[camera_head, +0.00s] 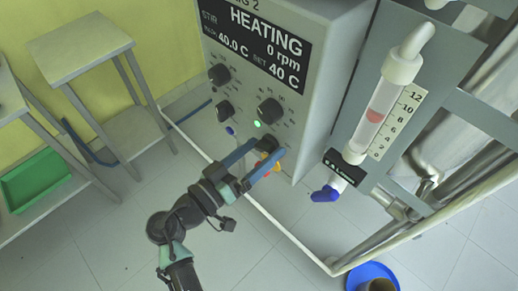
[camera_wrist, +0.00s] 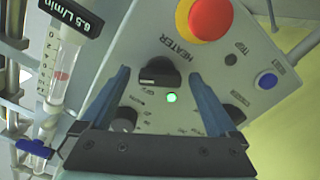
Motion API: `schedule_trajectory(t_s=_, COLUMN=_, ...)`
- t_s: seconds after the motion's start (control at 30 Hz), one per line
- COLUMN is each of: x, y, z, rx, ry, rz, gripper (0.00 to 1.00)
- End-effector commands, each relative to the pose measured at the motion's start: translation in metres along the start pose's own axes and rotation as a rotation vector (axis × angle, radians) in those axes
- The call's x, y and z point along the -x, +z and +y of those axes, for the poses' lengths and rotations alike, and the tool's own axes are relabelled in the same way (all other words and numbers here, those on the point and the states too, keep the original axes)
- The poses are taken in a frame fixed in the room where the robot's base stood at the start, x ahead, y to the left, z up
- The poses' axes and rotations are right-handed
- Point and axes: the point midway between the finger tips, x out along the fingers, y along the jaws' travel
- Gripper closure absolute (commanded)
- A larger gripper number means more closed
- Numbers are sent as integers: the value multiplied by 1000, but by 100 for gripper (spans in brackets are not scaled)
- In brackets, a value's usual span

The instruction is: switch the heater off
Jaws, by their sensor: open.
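The heater knob (camera_wrist: 160,72), black with the label HEATER beside it, is on the grey control panel (camera_wrist: 142,30) in the wrist view. A green lamp (camera_wrist: 172,97) glows close to it and shows in the head view (camera_head: 257,123) too. My gripper (camera_head: 266,147) is open at the lower part of the panel. In the wrist view its two blue fingers (camera_wrist: 158,73) stand on either side of the knob. I cannot tell whether they touch it. The knob's pointer setting is not clear. The display (camera_head: 262,45) reads HEATING, 0 rpm, 40.0 C and SET 40 C.
A red emergency button (camera_wrist: 210,18) on yellow is close beyond the knob. A blue button (camera_wrist: 266,80) and other black knobs (camera_wrist: 124,118) share the panel. A glass flow meter (camera_head: 382,107) stands right of the panel. A side table (camera_head: 80,48) is at the left.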

Motion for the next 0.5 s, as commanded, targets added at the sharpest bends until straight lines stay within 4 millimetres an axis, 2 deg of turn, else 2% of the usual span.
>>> schedule_trajectory(t_s=0.07, x=0, y=0, z=0, rx=0, ry=0, rz=0, gripper=9)
schedule_trajectory(t_s=0.5, x=0, y=0, z=0, rx=0, ry=0, rz=0, gripper=88)
